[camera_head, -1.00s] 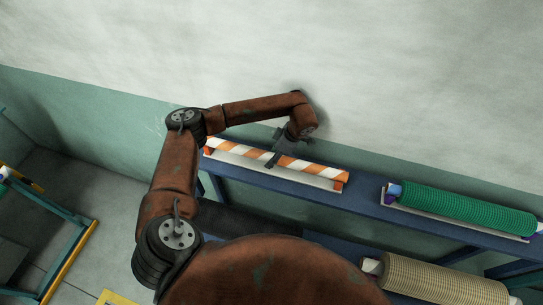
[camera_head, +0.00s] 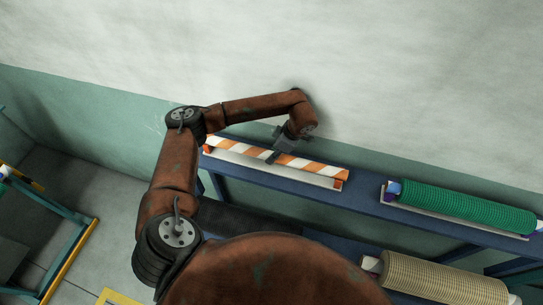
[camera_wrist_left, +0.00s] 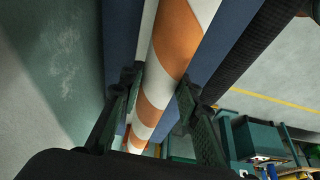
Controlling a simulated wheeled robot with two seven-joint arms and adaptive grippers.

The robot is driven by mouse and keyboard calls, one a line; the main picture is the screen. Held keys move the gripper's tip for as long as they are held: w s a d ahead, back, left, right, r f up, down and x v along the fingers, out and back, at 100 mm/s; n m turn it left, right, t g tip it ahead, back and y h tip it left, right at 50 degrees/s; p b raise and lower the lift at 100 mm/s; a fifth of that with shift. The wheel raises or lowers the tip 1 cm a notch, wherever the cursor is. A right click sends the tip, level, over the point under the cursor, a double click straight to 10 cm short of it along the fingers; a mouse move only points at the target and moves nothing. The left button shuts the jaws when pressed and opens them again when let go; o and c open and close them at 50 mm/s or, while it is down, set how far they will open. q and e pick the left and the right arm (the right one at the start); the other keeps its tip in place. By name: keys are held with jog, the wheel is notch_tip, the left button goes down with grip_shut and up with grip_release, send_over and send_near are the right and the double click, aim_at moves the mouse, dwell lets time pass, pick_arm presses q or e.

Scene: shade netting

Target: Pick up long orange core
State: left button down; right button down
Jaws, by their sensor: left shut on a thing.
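The long orange core (camera_head: 312,164), striped orange and white, lies lengthwise over a white cradle (camera_head: 262,168) on the blue rack. My left gripper (camera_head: 273,156) reaches down onto it near its middle. In the left wrist view the core (camera_wrist_left: 177,45) runs between the two dark fingers (camera_wrist_left: 157,88), and the gripper is shut on it. I cannot tell exactly how much gap lies between the core and its cradle. My right gripper is not in view.
A green netting roll (camera_head: 462,208) lies to the right on the same blue rack (camera_head: 365,202). A beige netting roll (camera_head: 440,280) lies lower right. The wall stands close behind the rack. A teal and yellow frame (camera_head: 72,255) is at far left.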

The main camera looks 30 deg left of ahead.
pick_arm(q)
jog(key=shift+r, duration=0.1)
jog(key=shift+w+r, duration=0.1)
jog(key=shift+r, duration=0.35)
jog(key=s+d+r, duration=0.4)
jog(key=d+r, duration=0.2)
jog(key=r, duration=0.2)
jog(key=s+d+r+b, duration=0.1)
jog(key=s+d+r, duration=0.3)
jog(key=r, duration=0.5)
jog(key=shift+d, duration=0.85)
jog(key=shift+f, duration=0.1)
